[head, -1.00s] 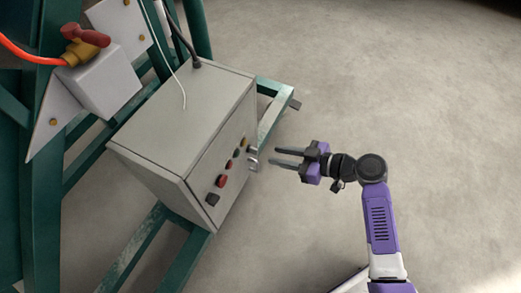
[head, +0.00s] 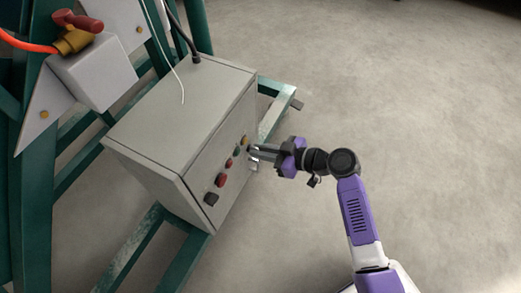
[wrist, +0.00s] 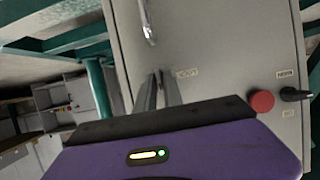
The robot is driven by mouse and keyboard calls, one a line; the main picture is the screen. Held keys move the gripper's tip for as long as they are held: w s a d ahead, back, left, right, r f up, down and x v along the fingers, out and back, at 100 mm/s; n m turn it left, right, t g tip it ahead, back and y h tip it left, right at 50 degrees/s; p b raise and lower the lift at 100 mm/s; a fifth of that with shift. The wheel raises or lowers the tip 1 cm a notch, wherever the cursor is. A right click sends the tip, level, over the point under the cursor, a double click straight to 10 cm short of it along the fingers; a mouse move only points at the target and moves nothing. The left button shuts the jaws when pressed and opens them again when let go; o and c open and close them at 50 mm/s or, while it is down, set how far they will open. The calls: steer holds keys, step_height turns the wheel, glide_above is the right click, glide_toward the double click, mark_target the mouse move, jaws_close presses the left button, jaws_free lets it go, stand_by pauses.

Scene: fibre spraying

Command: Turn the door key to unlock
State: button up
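The grey control box (head: 178,125) stands at the centre left of the head view, its door facing right. My gripper (head: 257,151) is at the far end of this door, its two dark fingers pointing at it beside a small metal handle (head: 253,165). The fingers look apart, with a narrow gap. I cannot make out the door key; the fingertips may hide it.
A red button (head: 220,180), a dark switch (head: 211,199) and other coloured controls line the door. A green metal frame (head: 140,250) surrounds the box. A red-handled valve (head: 76,30) with an orange hose is at upper left. The concrete floor (head: 400,110) at right is clear.

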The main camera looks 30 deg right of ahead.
jaws_close()
steer(key=m+y, duration=0.1)
steer(key=m+y+p, duration=0.1)
steer(key=m, duration=0.1)
steer(key=m+g, duration=0.1)
steer(key=shift+w+d+y+p, duration=0.15)
steer(key=shift+d+y+p, duration=0.15)
steer(key=shift+y+p, duration=0.1)
steer(key=shift+w+d+f+m+g+y, duration=0.1)
steer(key=shift+f+m+g+y, duration=0.1)
steer(key=shift+m+y, duration=0.95)
steer(key=shift+f+m+g+y, duration=0.15)
steer(key=shift+m+y, duration=0.3)
steer(key=shift+m, duration=1.4)
